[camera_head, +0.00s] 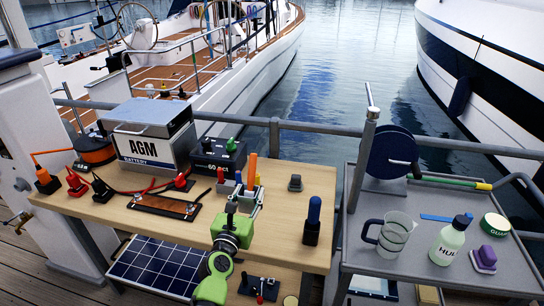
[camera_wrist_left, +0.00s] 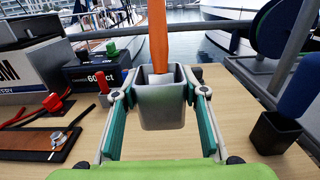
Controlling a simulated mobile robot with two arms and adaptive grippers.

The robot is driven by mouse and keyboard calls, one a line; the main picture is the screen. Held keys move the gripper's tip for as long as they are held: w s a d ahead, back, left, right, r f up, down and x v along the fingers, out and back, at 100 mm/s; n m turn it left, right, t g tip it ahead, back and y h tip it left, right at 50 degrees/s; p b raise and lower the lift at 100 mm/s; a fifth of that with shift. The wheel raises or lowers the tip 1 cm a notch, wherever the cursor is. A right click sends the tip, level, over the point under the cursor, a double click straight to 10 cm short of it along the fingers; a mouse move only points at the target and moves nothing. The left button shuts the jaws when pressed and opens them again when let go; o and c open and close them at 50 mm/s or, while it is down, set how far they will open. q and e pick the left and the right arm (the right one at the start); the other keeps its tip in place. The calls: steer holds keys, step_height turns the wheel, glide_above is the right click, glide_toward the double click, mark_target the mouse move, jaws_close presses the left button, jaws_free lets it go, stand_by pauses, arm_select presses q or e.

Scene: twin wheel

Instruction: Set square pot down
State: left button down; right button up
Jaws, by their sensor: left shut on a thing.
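The square pot is a small grey open-topped holder (camera_wrist_left: 162,108) in the middle of the left wrist view, upright. An orange-handled item (camera_wrist_left: 159,42) stands in it; its orange part also shows in the head view (camera_head: 253,168). My left gripper (camera_head: 246,194) is shut on the pot, with one finger on either side. It is over the front middle part of the wooden table (camera_head: 275,220). I cannot tell whether the pot's base touches the tabletop. In the head view the gripper partly hides the pot. My right gripper is not in view.
A black pot (camera_head: 311,236) with a blue item stands at the table's right front corner. A black box (camera_head: 217,158) and AGM battery (camera_head: 150,145) are at the back. Some bare tabletop lies right of the gripper.

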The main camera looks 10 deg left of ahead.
mark_target(245, 206)
arm_select(q)
steer(key=s, duration=0.2)
steer(key=s+f, duration=0.1)
steer(key=s, duration=0.4)
steer(key=shift+a+f, duration=0.25)
steer(key=shift+f, duration=0.15)
steer(key=s+r, duration=0.3)
steer(key=s, duration=0.9)
steer(key=s+d+r+b, duration=0.1)
steer(key=s+r, duration=0.3)
steer(key=s, duration=0.8)
steer(key=shift+s+d+y+b, duration=0.15)
steer(key=shift+s+y+b, duration=0.15)
steer(key=shift+s, duration=0.1)
steer(key=shift+f, duration=0.1)
